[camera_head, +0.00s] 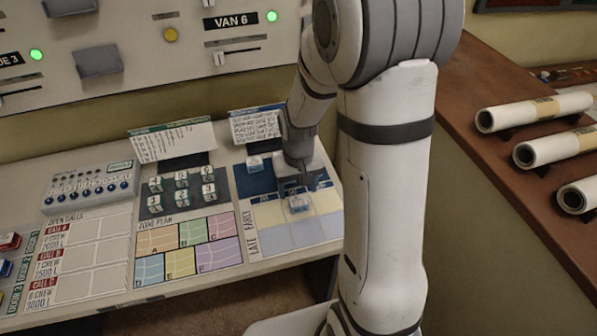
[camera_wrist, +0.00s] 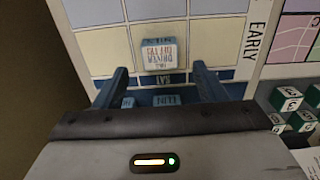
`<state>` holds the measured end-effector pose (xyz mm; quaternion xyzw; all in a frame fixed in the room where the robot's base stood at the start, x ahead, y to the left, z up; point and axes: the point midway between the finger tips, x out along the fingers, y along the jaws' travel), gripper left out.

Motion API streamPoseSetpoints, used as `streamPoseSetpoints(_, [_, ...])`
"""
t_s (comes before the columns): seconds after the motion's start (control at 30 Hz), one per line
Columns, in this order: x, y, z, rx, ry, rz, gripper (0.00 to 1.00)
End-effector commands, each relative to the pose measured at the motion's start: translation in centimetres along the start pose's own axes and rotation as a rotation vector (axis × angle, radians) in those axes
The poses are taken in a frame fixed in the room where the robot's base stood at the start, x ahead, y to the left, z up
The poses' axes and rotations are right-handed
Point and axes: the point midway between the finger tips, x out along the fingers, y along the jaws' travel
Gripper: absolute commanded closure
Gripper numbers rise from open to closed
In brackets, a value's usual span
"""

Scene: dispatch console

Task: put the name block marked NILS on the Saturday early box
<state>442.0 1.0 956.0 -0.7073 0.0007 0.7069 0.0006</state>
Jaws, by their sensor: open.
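A white-topped block with blue sides (camera_wrist: 160,54) sits on the middle yellow box of the early row, by the SAT label (camera_wrist: 166,78). Its small side lettering seems to read NILS; the top carries driver wording. The block also shows in the head view (camera_head: 299,204). My gripper (camera_wrist: 159,72) is open, its fingers either side of the block's near edge with gaps at both sides. In the head view my gripper (camera_head: 296,188) is low over the roster board (camera_head: 268,214). A block marked ELIN (camera_wrist: 168,100) is partly hidden behind my gripper body.
Another name block (camera_head: 254,163) stands on the dark blue strip at the board's back. Printed cards (camera_head: 255,125) stand behind. The lavender late row (camera_head: 310,233) looks clear.

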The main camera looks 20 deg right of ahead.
Motion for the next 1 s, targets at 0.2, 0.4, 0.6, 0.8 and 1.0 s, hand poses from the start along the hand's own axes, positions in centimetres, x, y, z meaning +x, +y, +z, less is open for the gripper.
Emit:
streamPoseSetpoints(0.2, [-4.3, 0.0, -0.1, -0.001, 0.004, 0.000, 0.35])
streamPoseSetpoints(0.4, [-6.2, 0.0, 0.1, -0.001, 0.002, 0.000, 0.35])
streamPoseSetpoints(0.6, [-9.4, 0.0, 2.0, -0.001, 0.050, 0.000, 0.35])
streamPoseSetpoints(0.8, [-14.2, 0.0, 7.0, -0.001, 0.152, 0.001, 0.35])
streamPoseSetpoints(1.0, [-16.9, 0.1, 11.7, -0.001, 0.238, 0.001, 0.35])
